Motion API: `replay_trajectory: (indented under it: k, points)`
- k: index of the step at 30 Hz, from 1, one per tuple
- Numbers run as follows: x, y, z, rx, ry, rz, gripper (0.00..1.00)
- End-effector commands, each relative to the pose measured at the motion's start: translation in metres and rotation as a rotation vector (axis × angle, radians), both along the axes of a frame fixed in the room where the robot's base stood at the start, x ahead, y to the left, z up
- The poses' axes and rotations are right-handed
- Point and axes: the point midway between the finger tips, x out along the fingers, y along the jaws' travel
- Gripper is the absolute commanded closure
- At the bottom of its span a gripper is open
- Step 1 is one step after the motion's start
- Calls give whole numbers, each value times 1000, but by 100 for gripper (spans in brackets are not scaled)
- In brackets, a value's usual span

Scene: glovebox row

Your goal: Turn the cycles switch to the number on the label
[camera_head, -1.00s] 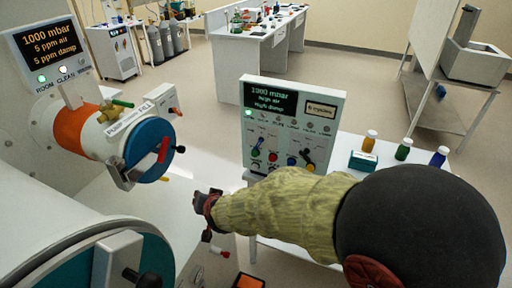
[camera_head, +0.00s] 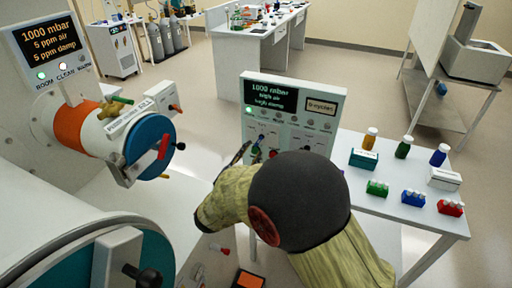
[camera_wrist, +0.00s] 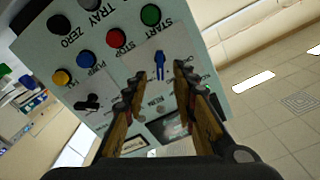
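The control panel (camera_head: 335,103) stands upright on the white bench, with a screen and a small framed label (camera_head: 320,106) reading a number and "cycles"; the digit is too small to be sure of. In the wrist view a blue lever-shaped switch (camera_wrist: 159,65) sits on the panel face, and a black switch (camera_wrist: 87,101) lies to its left. Their captions are not legible, so I cannot tell which is the cycles switch. My gripper (camera_wrist: 161,74) is open, its fingers either side of the blue switch in the picture; contact is not visible. My arm hides the panel's lower part in the head view.
Green START (camera_wrist: 150,15), red STOP (camera_wrist: 116,37) and blue PUMP (camera_wrist: 86,60) buttons sit near the switches. Bottles and small vial racks (camera_head: 377,188) stand on the bench right of the panel. The glovebox antechamber (camera_head: 145,140) is at left.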

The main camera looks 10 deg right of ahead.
Motion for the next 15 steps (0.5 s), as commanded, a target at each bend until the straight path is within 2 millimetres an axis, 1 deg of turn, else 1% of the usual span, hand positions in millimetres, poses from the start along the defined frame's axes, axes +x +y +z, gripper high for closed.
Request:
replay_trajectory:
  k: [1,6,10,15]
  points:
    - [7,-6,-2,1,0,-3,73]
    - [26,-20,-3,0,2,-1,73]
    - [35,-26,-2,1,1,0,73]
    - [39,-28,-1,1,2,2,73]
